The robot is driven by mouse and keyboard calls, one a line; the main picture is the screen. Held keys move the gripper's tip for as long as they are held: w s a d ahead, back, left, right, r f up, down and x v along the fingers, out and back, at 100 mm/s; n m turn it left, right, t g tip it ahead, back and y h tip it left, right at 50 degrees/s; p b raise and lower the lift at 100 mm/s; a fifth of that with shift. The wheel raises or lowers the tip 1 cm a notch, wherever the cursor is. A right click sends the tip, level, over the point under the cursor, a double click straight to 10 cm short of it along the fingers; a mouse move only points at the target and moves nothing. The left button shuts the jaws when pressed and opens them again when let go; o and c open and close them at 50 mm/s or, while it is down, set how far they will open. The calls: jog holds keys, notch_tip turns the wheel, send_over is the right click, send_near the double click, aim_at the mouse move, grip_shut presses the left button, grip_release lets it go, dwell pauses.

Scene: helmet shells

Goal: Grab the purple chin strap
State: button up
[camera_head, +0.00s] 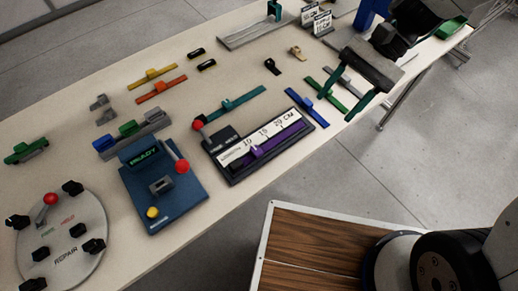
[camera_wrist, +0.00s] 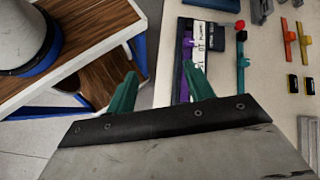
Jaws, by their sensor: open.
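The purple chin strap (camera_head: 272,144) lies along a dark measuring tray with a white ruler label (camera_head: 245,147), near the front edge of the table. My gripper (camera_head: 339,104) is open and empty, its teal fingers spread, to the right of the tray and above the table's front side. In the wrist view, the purple strap (camera_wrist: 186,52) shows upright in the picture beyond my gripper (camera_wrist: 160,72), toward the right finger. That finger covers part of the tray's near end. I cannot tell the exact height of the fingers above the table.
A blue strap (camera_head: 309,102) and green strap (camera_head: 327,94) lie between the tray and my gripper. A teal strap (camera_head: 235,105) lies behind the tray. A blue console (camera_head: 165,205) with a red-knobbed lever stands left. A wood-topped platform (camera_head: 300,250) is in front.

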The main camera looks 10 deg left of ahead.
aim_at(260, 149)
jog(key=a+f+m+g+y, duration=0.1)
jog(key=a+f, duration=0.2)
jog(key=f, duration=0.1)
jog(key=a+f+m+g, duration=0.1)
jog(key=a+f, duration=0.2)
jog(key=w+a+f+m+y, duration=0.1)
jog(key=a+f+m, duration=0.1)
jog(key=a+f, duration=0.1)
jog(key=shift+f+g+y, duration=0.3)
jog(key=shift+f+g, duration=0.1)
jog(key=shift+f, duration=0.4)
jog(key=shift+s+a+f, duration=0.2)
jog(key=shift+a, duration=0.05)
jog(key=x, duration=0.7)
jog(key=shift+s, duration=0.15)
grip_shut()
